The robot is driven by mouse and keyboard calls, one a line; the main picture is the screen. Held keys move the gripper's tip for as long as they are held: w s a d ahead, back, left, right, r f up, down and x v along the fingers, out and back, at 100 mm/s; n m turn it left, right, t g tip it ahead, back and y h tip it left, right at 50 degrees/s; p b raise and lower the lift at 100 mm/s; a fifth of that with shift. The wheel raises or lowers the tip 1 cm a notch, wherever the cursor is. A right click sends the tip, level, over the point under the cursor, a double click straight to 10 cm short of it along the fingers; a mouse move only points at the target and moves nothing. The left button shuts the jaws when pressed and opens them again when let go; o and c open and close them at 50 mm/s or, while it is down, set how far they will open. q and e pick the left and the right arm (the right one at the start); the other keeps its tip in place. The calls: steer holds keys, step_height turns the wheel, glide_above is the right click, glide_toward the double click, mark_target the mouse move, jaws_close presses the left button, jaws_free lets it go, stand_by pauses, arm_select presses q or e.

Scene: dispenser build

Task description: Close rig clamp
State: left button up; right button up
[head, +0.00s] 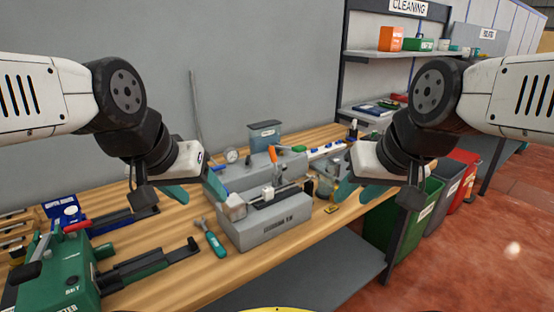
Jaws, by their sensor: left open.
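A grey rig (268,228) with a label on its front stands on the wooden bench near the middle. An upright orange handle (273,154) shows behind its top; I cannot tell whether it belongs to the rig's clamp or whether the clamp is open. A small white block (267,192) sits on the rig's top. My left gripper (194,190) is open and empty, its teal fingers just left of and above the rig. My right gripper (361,192) is to the right of the rig, its teal fingers apart with nothing seen between them.
A teal-handled tool (211,240) lies left of the rig. A green machine (58,272) stands at the front left. A grey box (265,133) and a round gauge (231,156) are behind. Bins (425,205) stand beyond the bench's right end.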

arm_select(q)
steer(key=shift+w+d+f, duration=0.1)
steer(key=c, duration=0.7)
steer(key=shift+w+d+f+n+g+h, duration=0.3)
steer(key=shift+w+d+f+g+h, duration=0.2)
steer(key=shift+w+d+g, duration=0.2)
jaws_close()
steer(key=w+d+f+n+g+h, duration=0.2)
steer(key=w+d+h, duration=0.15)
steer(key=w, duration=0.25)
steer(key=w+d+f+n+g+h, duration=0.1)
steer(key=w+d+n+h, duration=0.1)
steer(key=w+h, duration=0.3)
steer(key=w+a+f+n+t+h, duration=0.1)
steer(key=w+a+f+n+t, duration=0.1)
steer(key=w, duration=0.4)
steer(key=w+a+f+n+t+h, duration=0.1)
steer(key=w+a+f+n+t, duration=0.1)
steer(key=w, duration=0.5)
steer(key=w+a+f+n+t+h, duration=0.1)
steer(key=w+a+f+n+t, duration=0.2)
steer(key=w, duration=0.4)
steer(key=shift+a+t+h, duration=0.25)
steer(key=shift+a+t, duration=0.35)
steer(key=shift+a, duration=0.65)
